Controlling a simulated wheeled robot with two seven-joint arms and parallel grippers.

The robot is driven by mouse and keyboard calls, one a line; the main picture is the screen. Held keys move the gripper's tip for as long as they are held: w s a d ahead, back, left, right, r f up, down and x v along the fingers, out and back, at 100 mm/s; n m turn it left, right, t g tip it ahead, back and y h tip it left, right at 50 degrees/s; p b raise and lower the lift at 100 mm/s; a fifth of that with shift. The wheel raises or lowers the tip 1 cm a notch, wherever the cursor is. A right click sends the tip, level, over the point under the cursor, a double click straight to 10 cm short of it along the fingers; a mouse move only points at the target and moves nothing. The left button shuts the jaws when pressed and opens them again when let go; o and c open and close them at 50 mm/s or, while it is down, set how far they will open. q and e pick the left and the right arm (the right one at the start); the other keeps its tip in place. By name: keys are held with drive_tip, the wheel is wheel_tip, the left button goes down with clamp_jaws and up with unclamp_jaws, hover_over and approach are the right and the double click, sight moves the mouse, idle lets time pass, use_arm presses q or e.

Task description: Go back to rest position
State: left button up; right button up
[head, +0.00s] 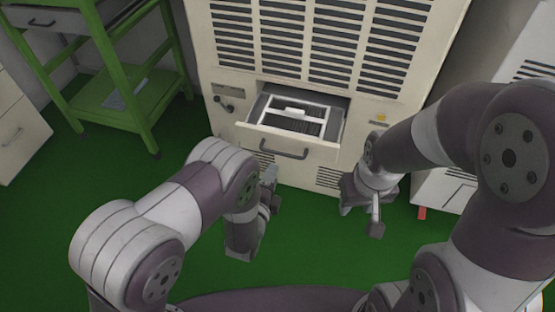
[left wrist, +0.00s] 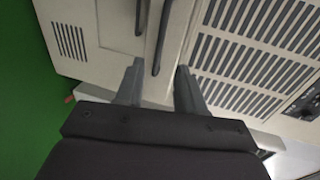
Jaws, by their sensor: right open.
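My left gripper (head: 269,188) is in front of the beige cabinet, below and slightly left of the open drawer's handle. In the left wrist view its two fingers (left wrist: 160,78) are apart with nothing between them. The drawer front and dark handle (left wrist: 163,38) show beyond the fingertips. My right gripper (head: 362,208) is low in front of the cabinet, right of the drawer. It is open, and I see nothing held in it.
The drawer (head: 300,138) of the beige cabinet (head: 225,60) is pulled out and holds a white frame (head: 296,112). A green rack (head: 120,70) stands at the left. A white unit (head: 440,188) is at the right. The green floor (head: 60,220) between is clear.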

use_arm(q)
drive_tip(key=v, duration=0.3)
drive_tip(key=shift+s+a+r, duration=0.1)
drive_tip(key=shift+s, duration=0.15)
